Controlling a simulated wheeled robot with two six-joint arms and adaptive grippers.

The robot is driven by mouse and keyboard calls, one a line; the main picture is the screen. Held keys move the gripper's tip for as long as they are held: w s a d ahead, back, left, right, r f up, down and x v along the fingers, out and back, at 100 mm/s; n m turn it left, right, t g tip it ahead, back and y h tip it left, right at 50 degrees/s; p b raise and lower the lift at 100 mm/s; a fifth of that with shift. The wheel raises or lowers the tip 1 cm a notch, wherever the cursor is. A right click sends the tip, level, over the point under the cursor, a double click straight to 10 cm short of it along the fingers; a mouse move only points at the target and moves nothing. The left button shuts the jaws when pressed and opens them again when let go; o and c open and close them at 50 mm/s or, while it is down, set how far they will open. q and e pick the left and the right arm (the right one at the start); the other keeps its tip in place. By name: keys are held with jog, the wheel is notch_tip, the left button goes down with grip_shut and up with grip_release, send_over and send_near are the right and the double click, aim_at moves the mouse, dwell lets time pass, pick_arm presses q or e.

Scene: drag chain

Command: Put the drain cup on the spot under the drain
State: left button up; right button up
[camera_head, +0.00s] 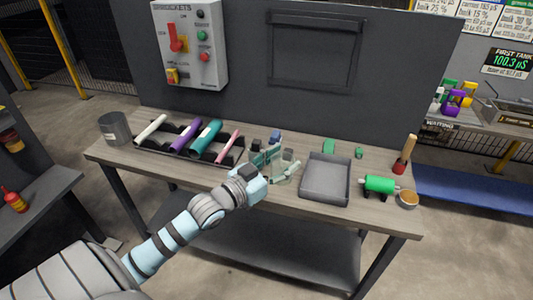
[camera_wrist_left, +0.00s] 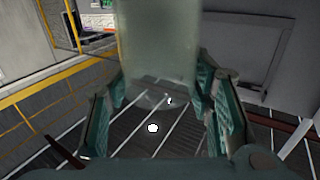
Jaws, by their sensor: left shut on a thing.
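My left gripper (camera_head: 274,163) reaches over the middle of the workbench in the head view. In the left wrist view its two green fingers (camera_wrist_left: 160,115) are shut on a translucent, pale cup (camera_wrist_left: 158,45), which I take to be the drain cup. The cup stands out between the fingers, with its rounded end toward the camera. In the head view the cup is hard to make out among the fingers. I cannot pick out the drain or the spot under it. My right gripper is not in view.
The workbench (camera_head: 160,176) holds a grey can (camera_head: 115,128), a rack with several coloured rolls (camera_head: 187,137), a grey empty tray (camera_head: 325,192), a green roller (camera_head: 379,184), a small bowl (camera_head: 408,199) and a red-based brush (camera_head: 404,155). A breaker panel (camera_head: 190,45) stands behind.

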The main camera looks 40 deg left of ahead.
pick_arm(q)
jog(key=w+a+r+n+y+p, duration=0.2)
jog(key=w+a+r, duration=0.2)
jog(key=w+a, duration=0.25)
jog(key=y+b, duration=0.2)
jog(key=b, duration=0.9)
send_over(274, 186)
notch_tip(274, 186, down, 16)
jog(key=shift+n, duration=0.3)
notch_tip(274, 186, down, 4)
jog(key=b, duration=0.3)
jog(key=shift+s+f+b, duration=0.1)
jog(key=shift+f+b, duration=0.1)
jog(key=shift+b, duration=0.1)
jog(key=shift+r, duration=0.2)
jog(key=shift+f, duration=0.1)
jog(key=o, duration=0.9)
jog(key=shift+c, duration=0.2)
jog(key=o, duration=0.3)
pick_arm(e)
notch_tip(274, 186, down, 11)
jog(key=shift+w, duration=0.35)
